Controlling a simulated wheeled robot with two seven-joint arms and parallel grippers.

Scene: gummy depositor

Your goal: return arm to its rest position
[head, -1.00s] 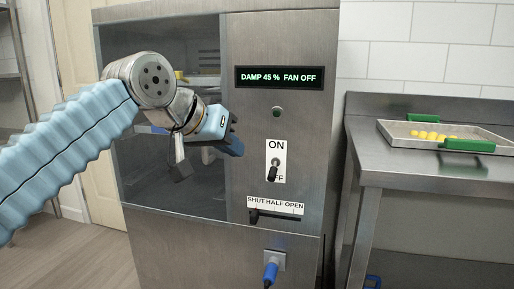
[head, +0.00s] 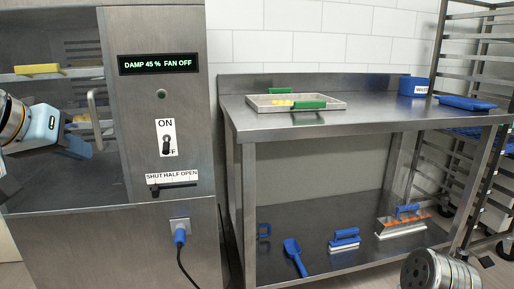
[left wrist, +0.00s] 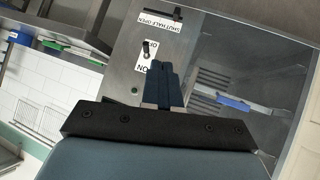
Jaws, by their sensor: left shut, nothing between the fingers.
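My left gripper (head: 78,147) is at the left edge of the head view, in front of the cabinet's glass door (head: 60,170). Its dark fingers are closed together and empty in the left wrist view (left wrist: 168,85). It is apart from the ON/OFF switch (head: 167,147), whose lever points down towards OFF. The slider (head: 155,190) is at the left, below SHUT. The display (head: 158,64) reads DAMP 45 % FAN OFF. My right gripper is not in view.
A steel table (head: 360,117) at the right carries a tray (head: 262,106) with yellow pieces and green handles. Blue tools, including a scoop (head: 294,255), lie on its lower shelf. A rack (head: 470,50) stands at the far right. A blue plug (head: 180,235) is in the cabinet's socket.

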